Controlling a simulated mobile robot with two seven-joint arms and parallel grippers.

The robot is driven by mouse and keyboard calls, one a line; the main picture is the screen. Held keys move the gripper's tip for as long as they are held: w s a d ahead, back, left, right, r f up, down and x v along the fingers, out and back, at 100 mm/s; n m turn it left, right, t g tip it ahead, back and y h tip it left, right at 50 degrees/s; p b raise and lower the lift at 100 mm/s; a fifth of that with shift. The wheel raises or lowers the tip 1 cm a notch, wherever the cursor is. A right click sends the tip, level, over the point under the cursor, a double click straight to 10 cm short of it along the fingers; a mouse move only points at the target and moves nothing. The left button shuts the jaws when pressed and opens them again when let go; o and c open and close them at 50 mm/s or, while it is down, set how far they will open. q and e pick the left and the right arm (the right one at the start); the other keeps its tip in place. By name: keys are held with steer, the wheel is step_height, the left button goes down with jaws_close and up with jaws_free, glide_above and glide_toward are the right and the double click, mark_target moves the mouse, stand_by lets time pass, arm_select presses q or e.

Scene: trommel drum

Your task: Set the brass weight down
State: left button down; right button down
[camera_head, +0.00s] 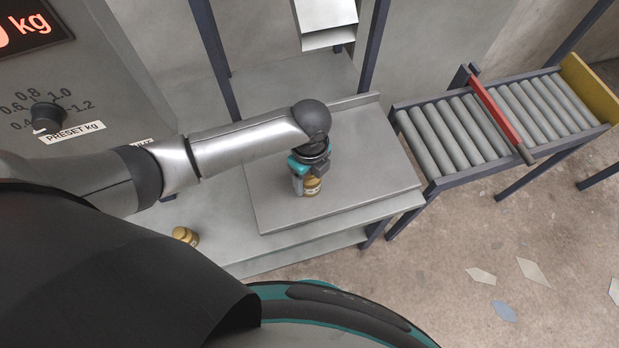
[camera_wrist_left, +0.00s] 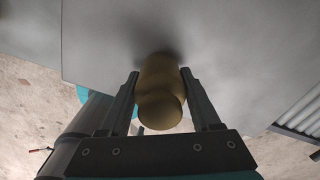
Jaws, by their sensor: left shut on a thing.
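A brass weight (camera_head: 312,186) is between the fingers of my left gripper (camera_head: 304,188) in the head view, over the raised grey metal plate (camera_head: 370,160). In the left wrist view the brass weight (camera_wrist_left: 160,92) stands between the two dark fingers of my left gripper (camera_wrist_left: 162,95), which is shut on it. A dark shadow lies on the grey surface right by the weight. I cannot tell whether its base touches the plate. My right gripper is not in view.
A second brass weight (camera_head: 185,236) stands on the lower grey bench at left. A roller conveyor (camera_head: 450,135) with a red bar (camera_head: 497,112) is to the right. A panel with a preset knob (camera_head: 47,117) is at upper left. A metal chute (camera_head: 325,20) hangs above the plate.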

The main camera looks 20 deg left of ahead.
arm_select(q)
steer(key=shift+w+f, duration=0.15)
steer(key=shift+f, duration=0.05)
steer(key=shift+c, duration=0.5)
jaws_free()
step_height(320, 180, up, 12)
steer(key=p, duration=0.4)
steer(key=shift+r, duration=0.15)
